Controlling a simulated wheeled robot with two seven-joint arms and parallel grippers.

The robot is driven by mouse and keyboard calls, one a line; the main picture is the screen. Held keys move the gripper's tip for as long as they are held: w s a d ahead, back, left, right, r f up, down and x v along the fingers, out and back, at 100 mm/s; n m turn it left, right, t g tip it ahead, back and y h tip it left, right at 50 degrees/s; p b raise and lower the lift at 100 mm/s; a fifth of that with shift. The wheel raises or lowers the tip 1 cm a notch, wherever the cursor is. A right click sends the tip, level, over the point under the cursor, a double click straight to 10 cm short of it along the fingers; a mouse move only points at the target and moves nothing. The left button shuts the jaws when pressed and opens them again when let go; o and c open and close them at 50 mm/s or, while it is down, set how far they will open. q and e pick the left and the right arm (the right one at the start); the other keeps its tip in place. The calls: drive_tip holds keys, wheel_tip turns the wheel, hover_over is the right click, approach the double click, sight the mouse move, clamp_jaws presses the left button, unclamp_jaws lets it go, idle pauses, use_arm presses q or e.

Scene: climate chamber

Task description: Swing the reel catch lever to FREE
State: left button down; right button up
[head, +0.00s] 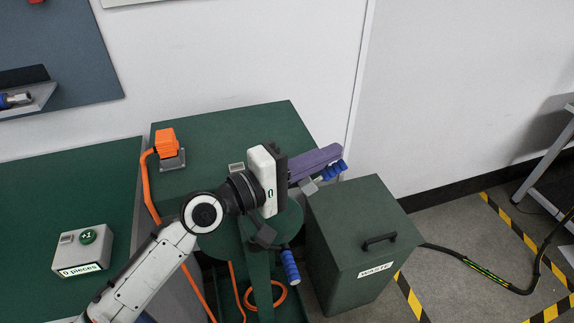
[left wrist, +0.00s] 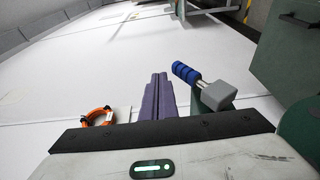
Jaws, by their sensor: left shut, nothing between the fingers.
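My left gripper (head: 334,153) has purple fingers, pressed together and empty; they also show shut in the left wrist view (left wrist: 158,80). A blue-gripped handle (head: 335,170) with a grey block sits just beside the fingers in the head view. In the left wrist view this blue grip (left wrist: 186,73) stands right of the fingers, with a visible gap. A second blue-gripped handle (head: 290,266) hangs lower, below my gripper. I cannot tell which is the catch lever, and no FREE marking is readable. My gripper and wrist hide part of the green round reel stand (head: 291,222). My right gripper is out of view.
A green waste bin (head: 360,215) stands close to the right of the handles. An orange plug (head: 166,142) with an orange cable is on the green table (head: 225,125). A coiled orange cable (head: 278,300) lies below. A counter box (head: 82,253) sits at left.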

use_arm(q)
drive_tip(key=a+r, duration=0.1)
drive_tip(key=a+r+p, duration=0.1)
drive_tip(key=r, duration=0.1)
drive_tip(key=w+r+p, duration=0.1)
drive_tip(key=shift+a+r, duration=0.2)
drive_tip(key=shift+a, duration=0.2)
drive_tip(key=s+a+r+p, duration=0.1)
drive_tip(key=s+a+r, duration=0.2)
drive_tip(key=r, duration=0.4)
drive_tip(key=shift+s, duration=0.35)
drive_tip(key=shift+a, duration=0.1)
